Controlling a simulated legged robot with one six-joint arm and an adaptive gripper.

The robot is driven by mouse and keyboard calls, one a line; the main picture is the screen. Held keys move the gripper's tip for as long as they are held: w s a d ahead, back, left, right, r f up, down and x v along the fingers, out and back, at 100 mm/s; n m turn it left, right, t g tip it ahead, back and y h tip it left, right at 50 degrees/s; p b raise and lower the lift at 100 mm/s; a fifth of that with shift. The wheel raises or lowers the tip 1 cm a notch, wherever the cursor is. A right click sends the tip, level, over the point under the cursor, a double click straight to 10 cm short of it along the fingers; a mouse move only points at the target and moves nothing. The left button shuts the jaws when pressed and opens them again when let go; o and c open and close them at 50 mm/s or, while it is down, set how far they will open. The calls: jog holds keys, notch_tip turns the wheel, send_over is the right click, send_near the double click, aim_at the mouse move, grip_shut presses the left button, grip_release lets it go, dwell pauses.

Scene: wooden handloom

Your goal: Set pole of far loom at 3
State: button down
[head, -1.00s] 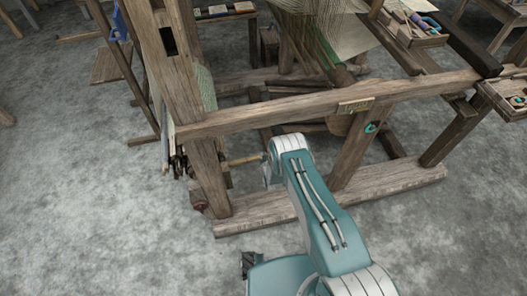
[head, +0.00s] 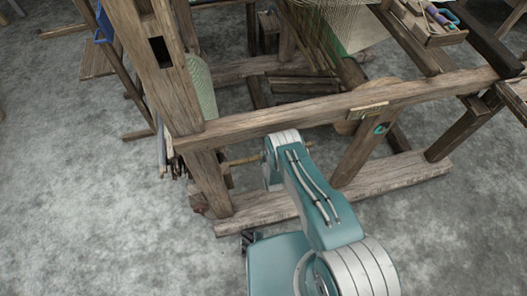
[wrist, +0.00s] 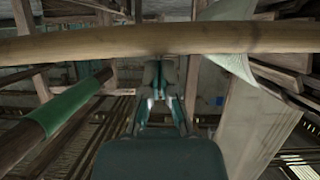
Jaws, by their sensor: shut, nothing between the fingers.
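A loom of weathered wood (head: 290,118) fills the upper middle of the head view. My arm reaches to its front crossbeam, and my gripper is hidden there. In the wrist view my gripper (wrist: 160,72) is shut and empty. A round wooden pole (wrist: 80,47) crosses the wrist view from side to side, just beyond or above the fingertips; I cannot tell whether they touch. A thin tan rod (head: 243,160) shows beside my arm under the crossbeam. No position numbers are readable, and I cannot tell which pole is the task's.
A thick upright post (head: 150,65) stands left of my arm, and a wooden foot beam (head: 390,178) lies on the floor. A tray of tools (head: 430,22) sits at upper right.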

jog(key=f, duration=0.4)
jog(key=shift+d+m+y, duration=0.3)
jog(key=shift+m+y, duration=0.1)
jog(key=shift+f, duration=0.6)
jog(key=shift+w+r, duration=0.15)
